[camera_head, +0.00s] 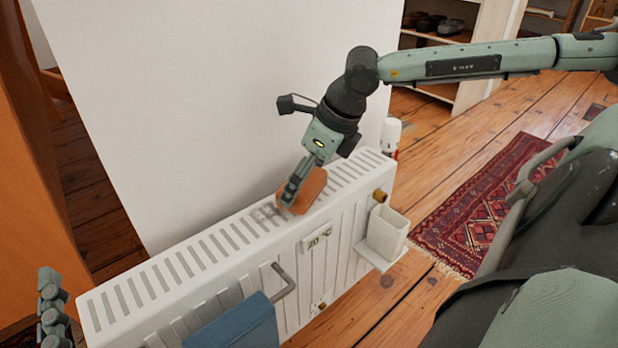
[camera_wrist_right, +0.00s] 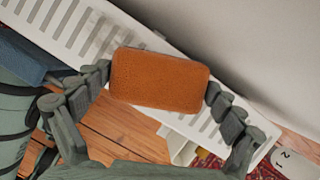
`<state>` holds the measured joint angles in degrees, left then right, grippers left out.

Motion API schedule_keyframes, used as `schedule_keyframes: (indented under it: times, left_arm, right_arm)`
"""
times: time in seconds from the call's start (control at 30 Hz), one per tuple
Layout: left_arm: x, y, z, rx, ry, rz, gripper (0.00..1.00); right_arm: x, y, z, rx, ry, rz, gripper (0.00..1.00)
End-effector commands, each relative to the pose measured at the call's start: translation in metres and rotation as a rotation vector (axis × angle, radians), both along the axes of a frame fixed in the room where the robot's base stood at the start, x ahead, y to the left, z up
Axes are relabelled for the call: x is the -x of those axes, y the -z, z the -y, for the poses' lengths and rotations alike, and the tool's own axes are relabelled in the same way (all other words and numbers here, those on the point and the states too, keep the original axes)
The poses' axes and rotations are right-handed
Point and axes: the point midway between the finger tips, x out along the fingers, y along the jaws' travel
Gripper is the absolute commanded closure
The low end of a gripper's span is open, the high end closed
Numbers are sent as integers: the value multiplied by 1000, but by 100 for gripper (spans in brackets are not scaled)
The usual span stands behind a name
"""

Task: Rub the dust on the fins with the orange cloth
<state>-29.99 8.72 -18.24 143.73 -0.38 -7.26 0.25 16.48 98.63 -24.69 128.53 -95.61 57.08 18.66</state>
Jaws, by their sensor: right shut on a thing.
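The white radiator (camera_head: 190,290) stands against a white wall panel, its slotted top showing the fins. A grey dust smudge (camera_head: 266,213) lies on the top slots just left of the cloth. The orange cloth (camera_head: 309,191) is a folded pad at the radiator's top. My right gripper (camera_head: 292,196) is shut on it. In the right wrist view the cloth (camera_wrist_right: 160,80) sits between both fingers over the slotted top (camera_wrist_right: 85,32); whether it touches the slots is hard to tell. My left gripper (camera_head: 52,308) shows at the lower left edge, partly cut off; its jaw state is unclear.
A blue towel (camera_head: 235,325) hangs on a rail on the radiator's front. A red rug (camera_head: 475,215) lies on the wooden floor. Shelves (camera_head: 455,45) stand behind.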

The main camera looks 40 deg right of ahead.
Motion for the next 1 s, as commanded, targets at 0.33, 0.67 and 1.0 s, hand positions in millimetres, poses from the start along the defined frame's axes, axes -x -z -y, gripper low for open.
schedule_keyframes:
  times: [0.33,0.67,1.0]
  left_arm:
    - [0,15,0,0,0,0,0]
    - [0,11,0,0,0,0,0]
    - [0,4,0,0,0,0,0]
  right_arm:
    - [-1,4,-28,-3,-3,1,40]
    - [-2,2,-47,-10,-5,1,40]
    - [-3,1,-65,-2,-1,0,40]
